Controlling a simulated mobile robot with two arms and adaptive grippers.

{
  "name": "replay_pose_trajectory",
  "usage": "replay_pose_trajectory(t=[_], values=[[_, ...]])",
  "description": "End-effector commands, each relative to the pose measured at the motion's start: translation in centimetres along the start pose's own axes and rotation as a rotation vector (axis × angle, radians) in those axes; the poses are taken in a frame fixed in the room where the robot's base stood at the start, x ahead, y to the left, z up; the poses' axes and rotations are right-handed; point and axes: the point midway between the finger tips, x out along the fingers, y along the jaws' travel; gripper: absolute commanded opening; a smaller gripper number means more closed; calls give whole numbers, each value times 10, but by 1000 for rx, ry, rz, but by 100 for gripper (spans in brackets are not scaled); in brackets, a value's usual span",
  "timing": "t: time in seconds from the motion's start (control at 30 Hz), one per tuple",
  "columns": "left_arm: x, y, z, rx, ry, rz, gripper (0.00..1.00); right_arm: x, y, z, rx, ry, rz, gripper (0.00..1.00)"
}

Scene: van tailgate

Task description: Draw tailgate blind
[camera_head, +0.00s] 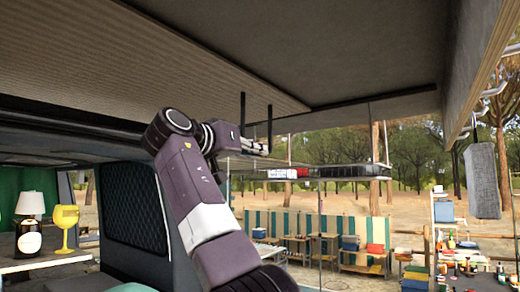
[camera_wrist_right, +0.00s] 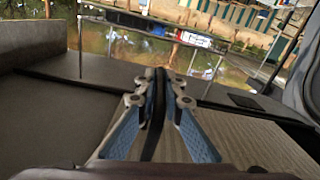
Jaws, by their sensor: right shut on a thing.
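A ribbed beige panel (camera_head: 150,50), which looks like the blind, spans overhead at the left and middle of the head view. Two thin dark uprights (camera_head: 242,112) hang down from near its edge. My right gripper (camera_head: 259,145) is raised to the lower ends of these uprights. In the right wrist view, its fingers (camera_wrist_right: 158,85) are closed around a narrow dark strip (camera_wrist_right: 151,140), perhaps a pull handle. The ribbed panel (camera_wrist_right: 260,145) lies behind the gripper there. The fingers hide the gripped part. My left gripper is not in view.
A plain grey panel (camera_head: 360,40) adjoins the ribbed one overhead. A hanging shelf (camera_head: 345,171) stands beyond my gripper. A grey block (camera_head: 482,180) hangs at the right. Stalls and trees lie beyond.

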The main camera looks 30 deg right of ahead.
Motion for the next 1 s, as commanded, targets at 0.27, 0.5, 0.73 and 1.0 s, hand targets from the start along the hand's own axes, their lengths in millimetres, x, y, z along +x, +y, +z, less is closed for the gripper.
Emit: replay_pose_trajectory(t=[0.27, 0.5, 0.73, 1.0], values=[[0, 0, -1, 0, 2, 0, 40, 0, 0, -1, 1, 2, 0, 0], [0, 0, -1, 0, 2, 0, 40, 0, 0, -1, 1, 2, 0, 21], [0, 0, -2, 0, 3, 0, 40, 0, 0, -1, 1, 1, 0, 26], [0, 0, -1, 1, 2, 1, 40, -19, -2, -1, 1, 3, -2, 26]])
